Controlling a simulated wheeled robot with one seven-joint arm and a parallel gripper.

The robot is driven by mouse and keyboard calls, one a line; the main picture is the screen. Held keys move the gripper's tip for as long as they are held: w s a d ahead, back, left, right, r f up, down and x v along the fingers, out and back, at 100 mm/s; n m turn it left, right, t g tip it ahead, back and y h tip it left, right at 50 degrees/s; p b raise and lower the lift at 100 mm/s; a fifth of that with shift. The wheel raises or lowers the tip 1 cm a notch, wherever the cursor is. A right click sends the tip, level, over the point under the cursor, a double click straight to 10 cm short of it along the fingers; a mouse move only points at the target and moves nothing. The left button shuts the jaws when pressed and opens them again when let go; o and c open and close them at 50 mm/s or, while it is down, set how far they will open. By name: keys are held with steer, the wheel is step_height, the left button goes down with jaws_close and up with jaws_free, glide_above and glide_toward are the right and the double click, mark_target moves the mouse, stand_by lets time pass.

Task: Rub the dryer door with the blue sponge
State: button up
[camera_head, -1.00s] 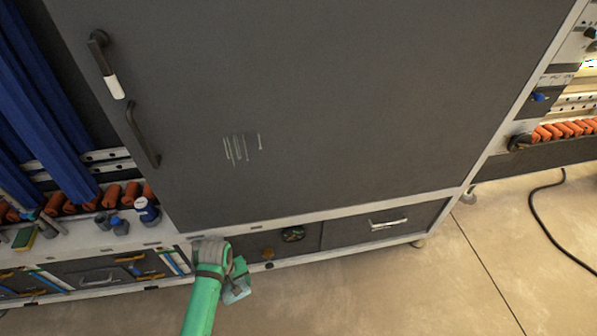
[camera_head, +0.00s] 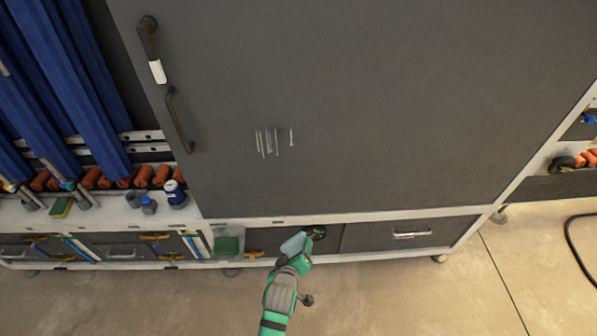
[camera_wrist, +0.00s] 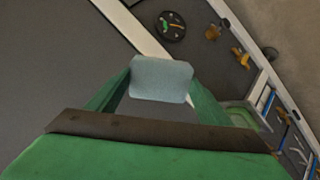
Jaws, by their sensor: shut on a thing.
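The dryer door (camera_head: 350,90) is a large flat dark grey panel in the head view. Several pale streaks (camera_head: 273,141) mark its lower left part. My gripper (camera_head: 297,252) is below the door, in front of the lower panel. It is shut on the light blue sponge (camera_head: 292,244). In the wrist view the sponge (camera_wrist: 162,80) sits between the two green fingers, apart from the door as far as I can tell. The dark grey surface also shows at the left of the wrist view (camera_wrist: 55,70).
Two dark handles (camera_head: 179,120) are on the door's left edge. Blue hanging strips (camera_head: 60,75) are further left. The floor (camera_head: 400,300) in front is clear.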

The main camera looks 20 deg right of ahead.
steer(key=w+d+r+n+t, duration=0.1)
steer(key=w+r+t, duration=0.15)
steer(key=r, duration=0.75)
steer(key=w+d+r+n+t, duration=0.1)
steer(key=w+r+t, duration=0.15)
steer(key=r, duration=0.85)
steer(key=w+d+r+n+t, duration=0.1)
steer(key=w+r+t, duration=0.15)
steer(key=r, duration=0.75)
steer(key=shift+t, duration=0.35)
steer(key=shift+x, duration=2.65)
steer(key=shift+x, duration=1)
steer(key=shift+s+d+f, duration=0.1)
steer(key=shift+d, duration=0.05)
steer(key=shift+w+a, duration=0.55)
steer(key=shift+a, duration=1.4)
steer(key=shift+w+a, duration=0.55)
steer(key=shift+a, duration=1.4)
steer(key=shift+w+a, duration=0.55)
steer(key=shift+a, duration=1.4)
steer(key=shift+w+d+f, duration=0.1)
steer(key=shift+f, duration=0.85)
steer(key=shift+d, duration=0.15)
steer(key=shift+s+d, duration=0.6)
steer(key=shift+d, duration=1.3)
steer(key=shift+s+d, duration=0.55)
steer(key=shift+d, duration=1.35)
steer(key=shift+s+d, duration=0.6)
steer(key=shift+d, duration=1.3)
